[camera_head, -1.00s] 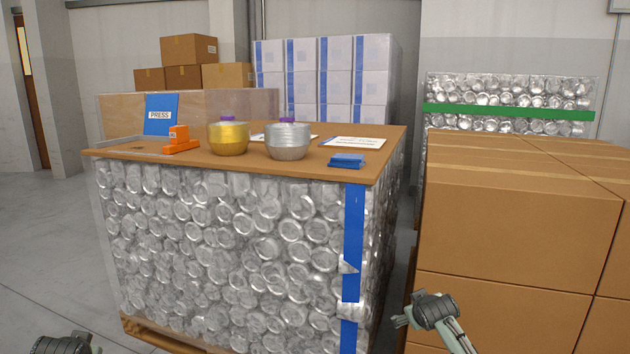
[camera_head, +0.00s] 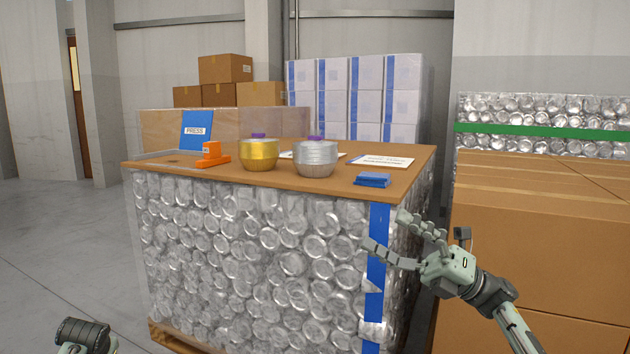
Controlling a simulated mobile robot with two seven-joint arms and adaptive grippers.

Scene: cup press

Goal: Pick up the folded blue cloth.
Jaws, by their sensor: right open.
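The folded blue cloth (camera_head: 373,180) lies flat on the brown board top (camera_head: 300,184) of the wrapped stack, near its front right corner. My right gripper (camera_head: 384,232) is open and empty. In the picture it is below and to the right of the cloth, in front of the stack's right side, and does not touch the cloth. My left arm (camera_head: 84,336) shows only in part at the bottom left; its fingers are not visible.
Large cardboard boxes (camera_head: 540,240) stand close on the right. Floor is free on the left.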

